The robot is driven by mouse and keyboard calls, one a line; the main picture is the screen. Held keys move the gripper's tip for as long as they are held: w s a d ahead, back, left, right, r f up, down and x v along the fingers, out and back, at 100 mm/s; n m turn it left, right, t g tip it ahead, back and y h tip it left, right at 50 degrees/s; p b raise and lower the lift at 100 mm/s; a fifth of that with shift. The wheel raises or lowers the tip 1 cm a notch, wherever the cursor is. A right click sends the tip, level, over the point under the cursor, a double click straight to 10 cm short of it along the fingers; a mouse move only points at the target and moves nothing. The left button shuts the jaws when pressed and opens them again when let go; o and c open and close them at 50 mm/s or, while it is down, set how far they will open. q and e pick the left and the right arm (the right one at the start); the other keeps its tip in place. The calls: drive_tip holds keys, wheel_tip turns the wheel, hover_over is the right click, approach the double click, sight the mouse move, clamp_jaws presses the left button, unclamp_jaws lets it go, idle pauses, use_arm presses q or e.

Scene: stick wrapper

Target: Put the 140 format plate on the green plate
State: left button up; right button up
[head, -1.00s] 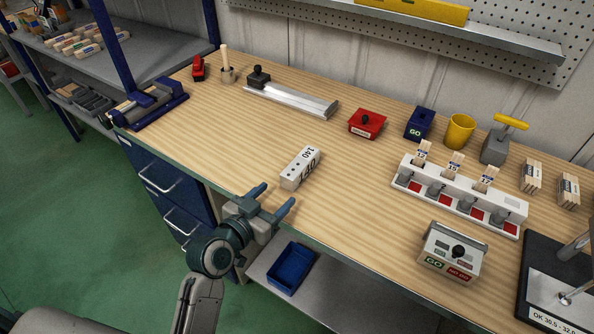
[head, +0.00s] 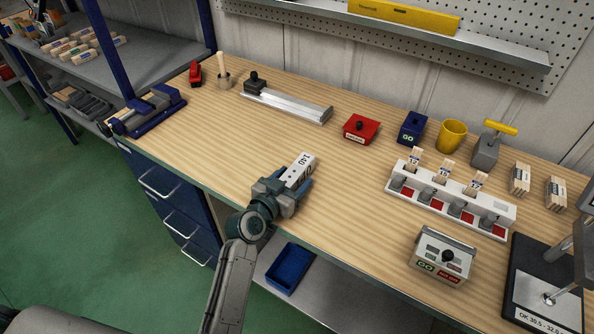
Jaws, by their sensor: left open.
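The 140 format plate (head: 301,166) is a white block marked 140, lying on the wooden workbench near its front edge. My left gripper (head: 287,183) is at the near end of the block, its jaws open with one finger on each side. The gripper hides the block's near part, and I cannot tell whether the fingers touch it. I cannot make out a green plate in this view. My right gripper is not in view.
Right of the block stand a white rack (head: 450,200) with several slots and a GO box (head: 441,256). A red block (head: 361,128) and a metal rail (head: 287,103) lie farther back. A blue bin (head: 289,268) sits below the bench edge. The bench left of the block is clear.

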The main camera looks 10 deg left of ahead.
use_arm(q)
clamp_jaws()
drive_tip(key=shift+r, duration=0.15)
idle(0.4)
